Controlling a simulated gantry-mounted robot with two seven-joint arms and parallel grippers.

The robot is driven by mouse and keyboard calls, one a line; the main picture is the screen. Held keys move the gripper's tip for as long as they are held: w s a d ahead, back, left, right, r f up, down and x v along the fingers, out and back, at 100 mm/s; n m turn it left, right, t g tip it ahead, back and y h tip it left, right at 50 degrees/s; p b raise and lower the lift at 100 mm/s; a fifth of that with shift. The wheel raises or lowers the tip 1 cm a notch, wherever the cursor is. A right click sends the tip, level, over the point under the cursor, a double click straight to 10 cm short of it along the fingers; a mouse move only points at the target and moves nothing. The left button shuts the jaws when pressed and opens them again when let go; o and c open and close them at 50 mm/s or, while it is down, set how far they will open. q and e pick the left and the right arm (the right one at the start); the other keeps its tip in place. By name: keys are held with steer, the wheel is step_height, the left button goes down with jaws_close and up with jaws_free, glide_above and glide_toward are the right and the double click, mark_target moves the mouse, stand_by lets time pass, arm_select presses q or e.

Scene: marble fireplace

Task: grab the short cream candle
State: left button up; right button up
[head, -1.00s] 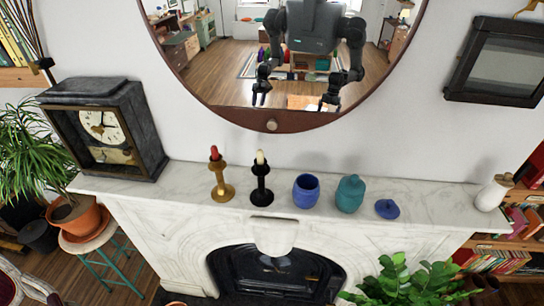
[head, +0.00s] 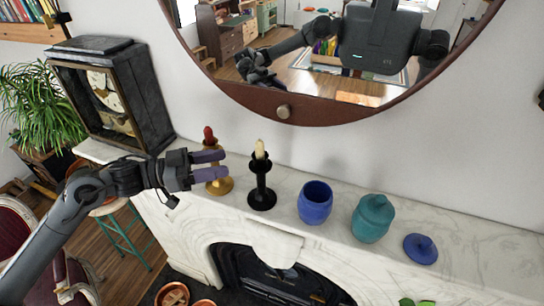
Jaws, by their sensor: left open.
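The short cream candle (head: 260,149) stands upright in a black candlestick (head: 262,190) on the white marble mantel (head: 300,230). My left gripper (head: 224,165) comes in from the left with its two purple-grey fingers apart. It points right toward the cream candle, with a gap between the fingertips and the candle. Nothing shows between the fingers. The gripper is in front of a brass candlestick (head: 221,186) with a red candle (head: 209,135) and hides part of it. My right gripper is out of view.
A blue open jar (head: 315,205), a teal lidded jar (head: 373,220) and a loose blue lid (head: 420,249) stand right of the black candlestick. A dark mantel clock (head: 112,100) is at the left. A round mirror (head: 284,112) hangs behind.

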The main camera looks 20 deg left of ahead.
mark_target(260, 148)
arm_select(q)
steer(key=w+d, duration=0.1)
steer(key=w+d+r+p, duration=0.1)
steer(key=d, duration=0.1)
steer(key=w+d+p, duration=0.1)
steer(key=shift+w+d+r, duration=0.15)
steer(key=shift+d+r, duration=0.1)
steer(key=shift+d, duration=0.05)
steer(key=p+x, duration=0.1)
steer(key=x, duration=0.1)
steer(key=p+x, duration=0.1)
steer(key=x, duration=0.1)
steer(key=shift+w+r, duration=0.1)
steer(key=shift+w, duration=0.3)
steer(key=shift+w+d, duration=0.15)
steer(key=shift+d, duration=0.2)
jaws_close()
